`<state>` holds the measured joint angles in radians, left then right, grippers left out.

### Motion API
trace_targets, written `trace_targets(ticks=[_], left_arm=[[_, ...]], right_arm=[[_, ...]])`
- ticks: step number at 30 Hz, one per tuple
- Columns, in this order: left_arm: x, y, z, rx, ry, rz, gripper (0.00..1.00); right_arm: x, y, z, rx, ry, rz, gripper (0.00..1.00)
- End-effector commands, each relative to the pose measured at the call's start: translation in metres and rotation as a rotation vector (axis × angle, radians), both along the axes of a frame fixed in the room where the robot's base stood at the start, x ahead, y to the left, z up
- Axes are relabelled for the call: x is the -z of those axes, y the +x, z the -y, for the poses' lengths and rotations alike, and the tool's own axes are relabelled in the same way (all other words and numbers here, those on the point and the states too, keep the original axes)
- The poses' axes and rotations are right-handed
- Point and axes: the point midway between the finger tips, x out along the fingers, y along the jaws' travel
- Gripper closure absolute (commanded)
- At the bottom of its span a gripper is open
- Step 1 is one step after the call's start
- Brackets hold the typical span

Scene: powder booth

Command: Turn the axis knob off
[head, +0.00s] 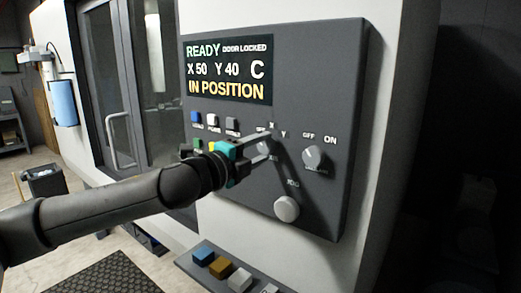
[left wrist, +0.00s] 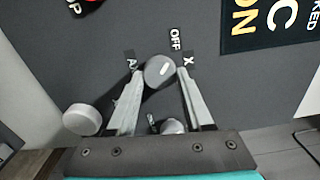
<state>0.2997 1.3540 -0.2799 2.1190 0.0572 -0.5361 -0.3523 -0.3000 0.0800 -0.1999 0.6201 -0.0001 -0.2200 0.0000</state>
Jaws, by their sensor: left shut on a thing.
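The axis knob (head: 264,148) is a grey round knob on the dark control panel (head: 345,100), with labels OFF, X and Y around it. It shows clearly in the left wrist view (left wrist: 157,73), with OFF and X beside it. A short white mark is on its face; I cannot tell surely which label it points at. My left gripper (left wrist: 159,78) is shut on the knob, one finger on each side. In the head view the left gripper (head: 268,143) partly hides the knob. My right gripper is not in view.
The OFF/ON knob (head: 313,157) sits to the right, and a jog knob (head: 287,208) lower down. Several small buttons (head: 212,120) are left of the axis knob. The screen (head: 229,72) reads READY, DOOR LOCKED, IN POSITION. A shelf with coloured blocks (head: 203,254) is below.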

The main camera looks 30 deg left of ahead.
Motion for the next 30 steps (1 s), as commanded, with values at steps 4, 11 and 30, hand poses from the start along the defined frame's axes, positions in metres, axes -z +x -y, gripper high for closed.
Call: trace_targets(ticks=[4,11,30], left_arm=[[-0.0001,0.0001,-0.0002,-0.001,-0.006,0.0,1.0],[-0.0001,0.0001,-0.0002,0.0,-0.006,0.0,0.41],[0.0013,-0.0039,-0.0015,-0.001,0.002,0.001,0.19]], right_arm=[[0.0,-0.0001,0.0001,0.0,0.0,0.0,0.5],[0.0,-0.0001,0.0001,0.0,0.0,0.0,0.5],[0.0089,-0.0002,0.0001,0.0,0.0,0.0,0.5]])
